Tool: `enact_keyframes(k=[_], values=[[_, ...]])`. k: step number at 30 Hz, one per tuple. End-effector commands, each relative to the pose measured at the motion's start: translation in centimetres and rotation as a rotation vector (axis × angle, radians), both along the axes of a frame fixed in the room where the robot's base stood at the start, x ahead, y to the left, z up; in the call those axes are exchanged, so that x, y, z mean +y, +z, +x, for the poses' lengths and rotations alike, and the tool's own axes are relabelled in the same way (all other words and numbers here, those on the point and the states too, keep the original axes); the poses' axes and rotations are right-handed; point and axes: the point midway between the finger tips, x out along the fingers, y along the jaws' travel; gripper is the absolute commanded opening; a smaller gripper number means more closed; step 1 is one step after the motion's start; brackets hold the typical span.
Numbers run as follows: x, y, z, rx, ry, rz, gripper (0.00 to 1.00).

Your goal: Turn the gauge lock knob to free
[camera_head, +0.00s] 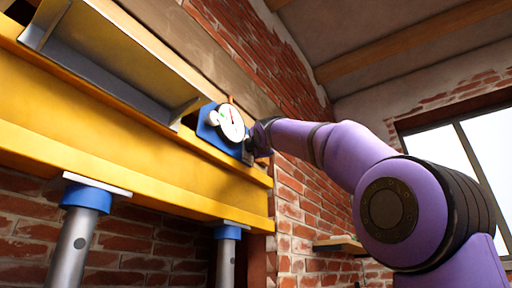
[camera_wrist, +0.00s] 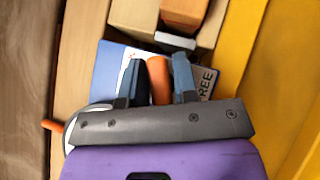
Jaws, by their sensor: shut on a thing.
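The gauge (camera_head: 231,122) has a round white dial and sits on a blue mount (camera_head: 207,127) at the right end of the yellow beam. In the wrist view, the orange lock knob (camera_wrist: 159,82) stands between the two blue-grey fingers of my gripper (camera_wrist: 157,74), which is shut on it. A label reading FREE (camera_wrist: 206,83) shows just right of the right finger. Part of the blue plate (camera_wrist: 106,72) shows to the left. The rest of the knob's label is hidden behind the fingers. In the head view, my gripper (camera_head: 251,146) is at the mount's right side, and the knob is hidden.
The yellow beam (camera_head: 130,165) runs across the left, resting on grey props with blue collars (camera_head: 87,198). A grey metal channel (camera_head: 110,60) lies above it. A brick wall (camera_head: 305,205) stands behind. In the wrist view, the yellow beam (camera_wrist: 285,90) is close on the right.

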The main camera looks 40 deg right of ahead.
Motion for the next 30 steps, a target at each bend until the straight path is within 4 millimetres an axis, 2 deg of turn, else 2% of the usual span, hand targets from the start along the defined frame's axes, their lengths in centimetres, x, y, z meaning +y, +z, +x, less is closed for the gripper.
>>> enact_keyframes(k=[6, 15, 30], values=[[-0.08, -0.09, 0.10, 0.062, -0.001, 0.168, 0.04], [-0.11, -0.24, 0.14, 0.120, -0.002, 0.326, 0.04], [-0.14, -0.34, 0.11, 0.145, -0.003, 0.393, 0.04]])
